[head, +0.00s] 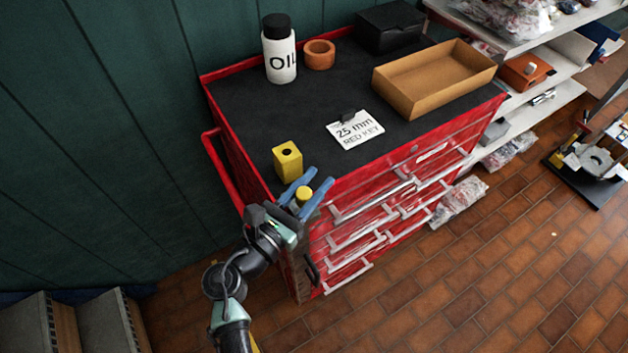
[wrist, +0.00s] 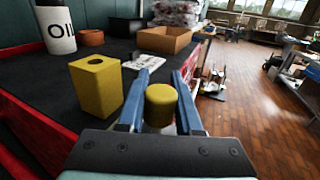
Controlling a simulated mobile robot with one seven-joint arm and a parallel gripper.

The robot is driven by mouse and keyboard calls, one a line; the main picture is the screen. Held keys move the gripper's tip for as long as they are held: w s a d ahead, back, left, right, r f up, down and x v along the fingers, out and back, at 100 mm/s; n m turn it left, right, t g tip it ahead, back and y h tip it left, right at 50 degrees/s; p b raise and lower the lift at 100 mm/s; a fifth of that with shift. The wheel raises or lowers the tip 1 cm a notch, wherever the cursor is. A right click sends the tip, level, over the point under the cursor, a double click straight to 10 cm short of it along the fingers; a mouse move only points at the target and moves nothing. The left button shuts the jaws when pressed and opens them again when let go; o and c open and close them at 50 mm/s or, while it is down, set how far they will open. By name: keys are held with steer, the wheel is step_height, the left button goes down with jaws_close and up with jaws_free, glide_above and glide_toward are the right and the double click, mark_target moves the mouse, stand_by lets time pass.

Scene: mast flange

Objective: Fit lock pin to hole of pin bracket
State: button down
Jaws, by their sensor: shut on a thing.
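The pin bracket (head: 287,162) is a yellow upright block on the black top of the red cabinet, near its front left corner. A small dark hole shows in its top face. In the wrist view the bracket (wrist: 96,88) stands left of my fingers, apart from them. My gripper (head: 321,176) has two blue fingers and is shut on the lock pin (head: 304,194), a yellow round piece. In the wrist view the lock pin (wrist: 160,106) sits between the fingers of my gripper (wrist: 165,72), its round top up. The pin's lower end is hidden.
A card (head: 355,130) reading "25 mm RED KEY" lies on the cabinet top (head: 240,105). An open cardboard box (head: 433,78), a black box (head: 388,25), an oil bottle (head: 279,50) and an orange ring (head: 319,54) stand farther back. The top around the bracket is clear.

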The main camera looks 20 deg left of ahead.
steer(key=shift+f+b, duration=1)
steer(key=shift+f, duration=0.3)
steer(key=c, duration=0.5)
jaws_free()
steer(key=shift+r, duration=0.1)
steer(key=b+v, duration=0.1)
steer(key=v, duration=1.2)
steer(key=shift+a, duration=0.1)
